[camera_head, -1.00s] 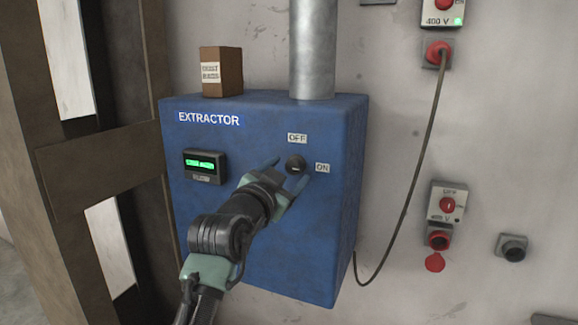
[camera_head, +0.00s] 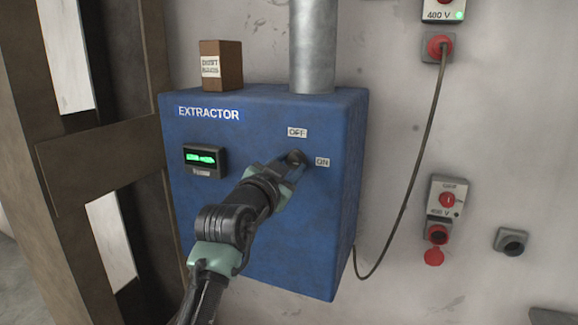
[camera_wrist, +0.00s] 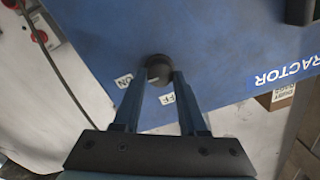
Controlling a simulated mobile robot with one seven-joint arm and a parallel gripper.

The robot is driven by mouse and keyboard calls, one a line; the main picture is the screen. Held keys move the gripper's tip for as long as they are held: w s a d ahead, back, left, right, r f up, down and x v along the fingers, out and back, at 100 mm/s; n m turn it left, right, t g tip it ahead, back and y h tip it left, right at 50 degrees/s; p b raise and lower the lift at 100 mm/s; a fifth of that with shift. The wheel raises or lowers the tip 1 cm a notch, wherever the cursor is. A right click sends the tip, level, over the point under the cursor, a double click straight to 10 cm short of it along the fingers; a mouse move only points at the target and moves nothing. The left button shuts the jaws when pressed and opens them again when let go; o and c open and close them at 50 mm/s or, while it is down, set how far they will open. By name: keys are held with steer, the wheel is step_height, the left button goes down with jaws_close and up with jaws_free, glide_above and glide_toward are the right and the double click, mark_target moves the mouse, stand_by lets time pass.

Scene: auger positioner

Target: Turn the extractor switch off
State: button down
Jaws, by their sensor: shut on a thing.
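The extractor (camera_head: 265,240) is a blue box on the wall with an EXTRACTOR label. Its switch is a round dark knob (camera_wrist: 158,68), between an OFF label (camera_head: 297,132) above and an ON label (camera_head: 322,162) at the right. My gripper (camera_head: 291,160) is at the knob, its two fingers on either side of it and shut on it. In the wrist view, the gripper (camera_wrist: 156,76) has the knob between its fingertips. The fingers partly hide the knob in the head view, and its pointer direction cannot be told. A green-lit display (camera_head: 203,159) glows at the left.
A brown box (camera_head: 222,66) stands on top of the extractor beside a metal duct (camera_head: 313,45). A cable (camera_head: 408,185) hangs from a red plug at the right. A wooden frame (camera_head: 100,160) stands close on the left.

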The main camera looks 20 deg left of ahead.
steer(key=shift+n, duration=0.4)
steer(key=n, duration=0.3)
steer(key=shift+n, duration=0.3)
steer(key=n+p, duration=0.2)
steer(key=n, duration=0.2)
steer(key=n+p, duration=0.1)
steer(key=n, duration=0.3)
steer(key=shift+n+p, duration=0.35)
steer(key=shift+n, duration=0.05)
steer(key=n+p, duration=0.1)
steer(key=n, duration=0.3)
steer(key=shift+h+p, duration=0.3)
steer(key=shift+p, duration=0.1)
steer(key=shift+f+n, duration=0.1)
steer(key=shift+n, duration=0.2)
steer(key=shift+c, duration=2.3)
jaws_free()
